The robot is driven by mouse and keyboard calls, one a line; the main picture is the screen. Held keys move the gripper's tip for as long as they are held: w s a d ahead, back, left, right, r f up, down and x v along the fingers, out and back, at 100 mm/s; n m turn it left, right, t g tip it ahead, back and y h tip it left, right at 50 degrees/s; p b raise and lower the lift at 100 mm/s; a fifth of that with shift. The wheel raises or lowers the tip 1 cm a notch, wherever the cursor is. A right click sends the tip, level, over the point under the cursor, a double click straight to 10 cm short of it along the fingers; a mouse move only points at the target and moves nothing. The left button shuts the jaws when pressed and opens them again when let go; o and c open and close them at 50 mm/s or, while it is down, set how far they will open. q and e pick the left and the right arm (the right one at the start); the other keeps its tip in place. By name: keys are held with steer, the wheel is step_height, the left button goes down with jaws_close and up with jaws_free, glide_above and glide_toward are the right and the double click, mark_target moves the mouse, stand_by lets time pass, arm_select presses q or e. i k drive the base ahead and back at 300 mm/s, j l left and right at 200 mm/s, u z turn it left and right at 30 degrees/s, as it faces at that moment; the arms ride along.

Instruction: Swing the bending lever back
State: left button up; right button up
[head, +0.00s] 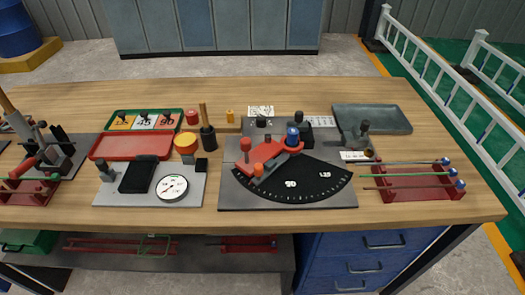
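The bending station is a grey base plate (235,196) on the workbench with a black fan-shaped angle scale (310,182). The scale shows 90 and a second number further right that I cannot read surely. The red bending lever (268,151) lies over the upper left of the scale. A blue-topped post (293,135) stands at the lever's right end. A short grey bar (265,173) lies at its lower left, near the scale's left edge. I see no rod clearly in the bender. Neither of my grippers is in view.
Right of the bender stand a red rod rack (418,191) with several rods and a dark tray (372,119). Left are a plate with a dial gauge (172,187), a red tray (131,146) and a black cup (208,140). The front wood strip is clear.

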mark_target(270, 149)
steer(key=k+j+z, duration=0.15)
steer(key=z, duration=0.2)
steer(key=k+j+z, duration=0.15)
steer(key=z, duration=0.2)
steer(key=k+z, duration=0.35)
steer(key=i, duration=0.05)
